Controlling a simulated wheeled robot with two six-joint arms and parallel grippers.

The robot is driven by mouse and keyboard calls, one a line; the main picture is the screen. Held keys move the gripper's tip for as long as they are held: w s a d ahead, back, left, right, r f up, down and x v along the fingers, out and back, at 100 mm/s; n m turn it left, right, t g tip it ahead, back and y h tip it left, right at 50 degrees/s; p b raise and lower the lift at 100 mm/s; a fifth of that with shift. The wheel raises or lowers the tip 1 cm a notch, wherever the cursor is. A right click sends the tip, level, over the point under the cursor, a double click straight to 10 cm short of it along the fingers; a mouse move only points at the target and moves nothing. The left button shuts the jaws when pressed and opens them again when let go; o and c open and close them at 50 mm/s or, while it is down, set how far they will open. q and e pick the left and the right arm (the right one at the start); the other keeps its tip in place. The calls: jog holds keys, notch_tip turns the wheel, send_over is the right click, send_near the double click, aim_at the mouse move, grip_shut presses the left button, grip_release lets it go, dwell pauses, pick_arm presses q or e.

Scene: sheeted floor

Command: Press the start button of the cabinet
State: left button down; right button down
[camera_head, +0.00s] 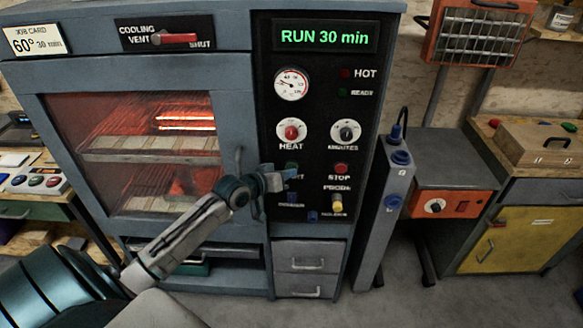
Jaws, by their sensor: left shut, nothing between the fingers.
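The grey-blue cabinet (228,60) stands upright in front of me with a black control panel (325,100). Its green display (325,37) reads "RUN 30 min". The green start button (291,167) is mostly hidden behind my left gripper (280,180), and only the end of its label shows. The left gripper is shut and empty, its tips in front of the start button; I cannot tell whether they touch it. The red stop button (341,169) is to the right. The heat knob (292,133) and minutes knob (346,132) are above. My right gripper is out of view.
The cabinet's glass door (140,115) shows racks glowing red inside; its vertical handle (239,162) is close to my left gripper. A yellow button (338,205) is below stop. A grey post (385,210) and an orange heater unit (450,203) stand at the right.

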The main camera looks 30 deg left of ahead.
pick_arm(q)
jog(key=shift+s+d+p, duration=0.3)
jog(key=shift+s+p, duration=0.05)
jog(key=shift+s, duration=0.15)
jog(key=s+d+p, duration=0.1)
jog(key=s+p, duration=0.1)
jog(key=s, duration=0.1)
jog(key=s+d+p, duration=0.1)
jog(key=shift+s+d+p, duration=0.15)
jog(key=shift+d+p, duration=0.15)
jog(key=shift+p, duration=0.1)
dwell(0.6)
